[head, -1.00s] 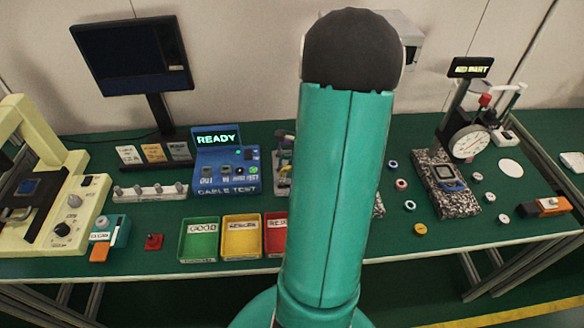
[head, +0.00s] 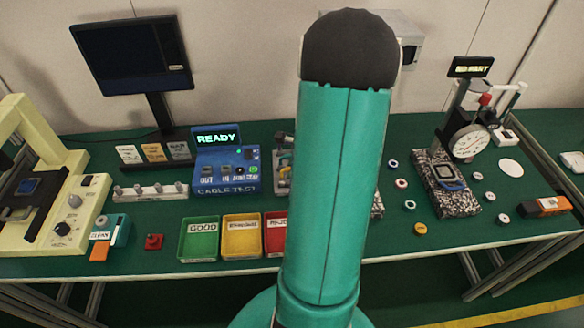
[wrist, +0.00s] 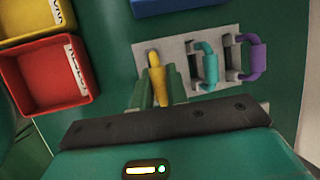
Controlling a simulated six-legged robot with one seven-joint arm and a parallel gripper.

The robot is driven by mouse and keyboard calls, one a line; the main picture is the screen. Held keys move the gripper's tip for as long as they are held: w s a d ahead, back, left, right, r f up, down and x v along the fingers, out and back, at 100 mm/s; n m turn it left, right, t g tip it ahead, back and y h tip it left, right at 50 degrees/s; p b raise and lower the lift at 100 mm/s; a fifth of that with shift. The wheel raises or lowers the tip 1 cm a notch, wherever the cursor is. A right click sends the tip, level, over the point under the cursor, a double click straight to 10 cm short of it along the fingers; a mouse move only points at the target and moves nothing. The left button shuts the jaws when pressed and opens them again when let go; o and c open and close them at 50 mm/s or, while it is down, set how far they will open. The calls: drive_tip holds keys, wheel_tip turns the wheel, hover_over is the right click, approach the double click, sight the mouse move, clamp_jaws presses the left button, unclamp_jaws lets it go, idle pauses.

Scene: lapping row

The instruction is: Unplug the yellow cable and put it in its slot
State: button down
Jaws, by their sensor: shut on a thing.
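The yellow cable (wrist: 155,68) shows in the wrist view between the green fingers of my gripper (wrist: 158,84), which is shut on it. Its upper end lies over the left part of a grey plate (wrist: 190,84); I cannot tell whether it is plugged in there. A teal cable (wrist: 210,62) and a purple cable (wrist: 257,58) sit to its right on the same plate. In the head view my arm hides the gripper and most of this plate. The blue cable tester (head: 226,188) reads READY there.
A red bin (wrist: 35,80) and a yellow bin (wrist: 22,14) lie left of the gripper in the wrist view. A green bin (head: 198,240) is beside them in the head view. A dial gauge (head: 468,142) stands at the right among small loose rings.

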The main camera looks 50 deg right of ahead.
drive_tip(key=shift+f, duration=0.8)
drive_tip(key=c, duration=1.3)
unclamp_jaws()
drive_tip(key=shift+r, duration=0.1)
drive_tip(key=v, duration=1.3)
drive_tip(key=shift+s+r, duration=0.2)
drive_tip(key=shift+r, duration=0.05)
